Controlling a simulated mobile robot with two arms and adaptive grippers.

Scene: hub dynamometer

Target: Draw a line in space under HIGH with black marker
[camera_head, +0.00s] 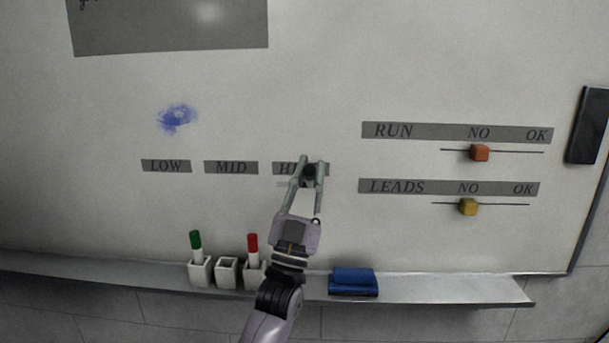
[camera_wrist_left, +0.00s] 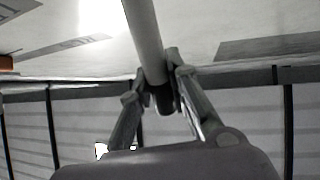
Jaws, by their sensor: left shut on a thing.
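My left gripper (camera_head: 309,172) is in front of the HIGH label (camera_head: 284,168) on the whiteboard (camera_head: 330,85) and hides its right letters. It is shut on the black marker (camera_head: 310,171), whose dark end shows between the fingertips. In the left wrist view, the marker's pale barrel (camera_wrist_left: 147,45) runs from the top edge down to the fingers (camera_wrist_left: 162,85). A faint short grey mark (camera_head: 283,184) shows under HIGH, left of the fingers. Whether the marker's tip touches the board cannot be seen. My right gripper is not in view.
LOW (camera_head: 166,166) and MID (camera_head: 231,168) labels are to the left, below a blue smudge (camera_head: 177,117). RUN and LEADS sliders have orange (camera_head: 480,153) and yellow (camera_head: 468,207) knobs. The tray (camera_head: 430,290) holds green (camera_head: 196,242) and red (camera_head: 253,245) markers and a blue block (camera_head: 353,281).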

